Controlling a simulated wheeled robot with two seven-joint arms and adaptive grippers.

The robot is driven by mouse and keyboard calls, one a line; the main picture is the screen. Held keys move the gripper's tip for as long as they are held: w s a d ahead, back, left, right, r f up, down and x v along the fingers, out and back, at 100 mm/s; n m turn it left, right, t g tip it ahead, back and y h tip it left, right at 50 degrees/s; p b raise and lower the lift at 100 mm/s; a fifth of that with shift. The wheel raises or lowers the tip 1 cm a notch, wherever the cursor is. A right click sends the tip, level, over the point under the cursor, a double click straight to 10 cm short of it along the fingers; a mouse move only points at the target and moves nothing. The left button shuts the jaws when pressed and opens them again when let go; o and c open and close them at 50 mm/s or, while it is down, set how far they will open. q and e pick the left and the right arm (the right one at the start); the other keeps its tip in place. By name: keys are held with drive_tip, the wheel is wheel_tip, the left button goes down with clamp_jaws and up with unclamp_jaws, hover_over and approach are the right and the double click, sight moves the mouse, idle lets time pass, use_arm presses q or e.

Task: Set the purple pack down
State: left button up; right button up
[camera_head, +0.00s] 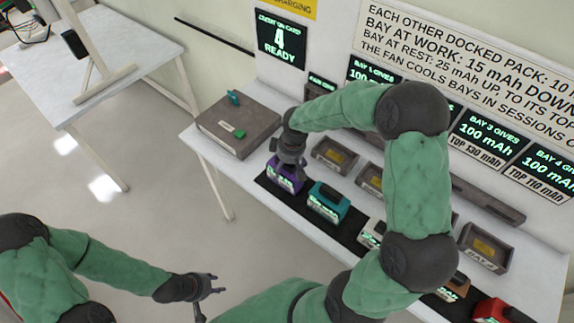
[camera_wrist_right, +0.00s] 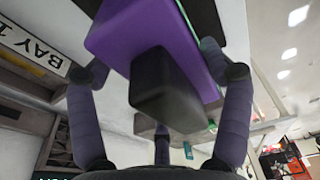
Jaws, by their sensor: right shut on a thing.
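The purple pack (camera_head: 285,178) is at the left end of the black mat (camera_head: 268,184) on the white bench. My right gripper (camera_head: 289,157) is above it, pointing down, and shut on it. In the right wrist view the purple pack (camera_wrist_right: 120,38) fills the upper middle, with its dark grip block (camera_wrist_right: 165,85) between the fingers of my right gripper (camera_wrist_right: 166,72). I cannot tell whether the pack's underside touches the mat. My left gripper (camera_head: 207,291) is open and empty, low over the floor, away from the bench.
A teal pack (camera_head: 328,203) stands close right of the purple one, then a white pack (camera_head: 369,236) and a red pack (camera_head: 490,311). Open bays (camera_head: 335,156) line up behind. My right arm hides part of the bench.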

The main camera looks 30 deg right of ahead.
drive_tip(key=shift+r, duration=0.15)
drive_tip(key=shift+f, duration=0.2)
drive_tip(key=o, duration=1.6)
drive_tip(key=shift+r, duration=0.25)
drive_tip(key=r, duration=0.4)
drive_tip(key=s+r+p, duration=0.1)
drive_tip(key=r, duration=0.2)
drive_tip(key=r+p, duration=0.1)
drive_tip(key=r, duration=0.3)
drive_tip(key=shift+s+d+r, duration=0.35)
drive_tip(key=shift+s, duration=0.05)
